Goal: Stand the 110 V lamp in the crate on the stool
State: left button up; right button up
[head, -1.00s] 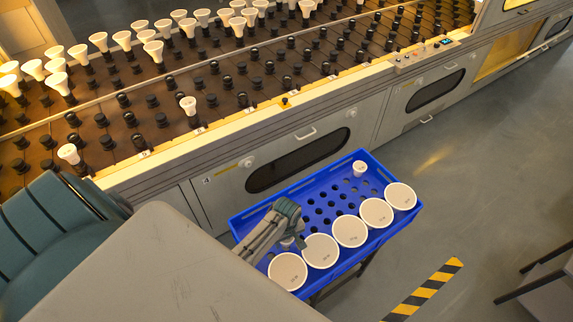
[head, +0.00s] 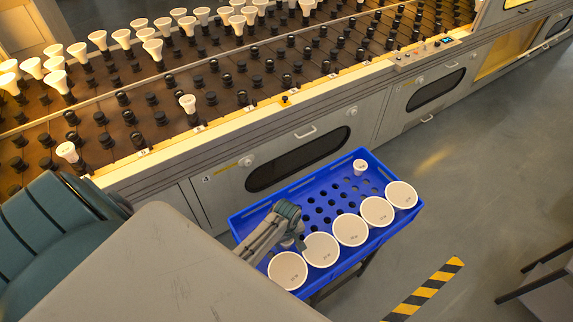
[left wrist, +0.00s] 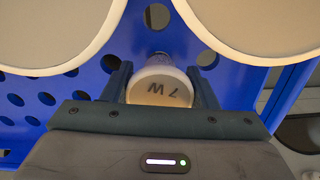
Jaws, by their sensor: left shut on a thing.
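The blue crate (head: 243,222) stands on a dark-legged stool, with a floor of round holes. My left gripper (head: 291,241) reaches into its left part. In the left wrist view my left gripper (left wrist: 160,88) is shut on a small white lamp (left wrist: 159,91), whose face mark looks like "7 W". I cannot tell whether its base is in a hole. No mark reading 110 V is legible. My right gripper is not in view.
Several large round white lamps (head: 350,230) line the crate's near side, close to my left gripper. A small lamp (head: 360,167) stands at the far corner. The middle holes are free. Behind is a long rack (head: 225,85) with many sockets and lamps.

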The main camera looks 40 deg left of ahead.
pick_arm(q)
jog(key=shift+f+b, duration=0.4)
jog(key=shift+f, duration=0.4)
jog(key=o, duration=1.1)
notch_tip(320, 180, up, 11)
jog(key=shift+f, duration=0.1)
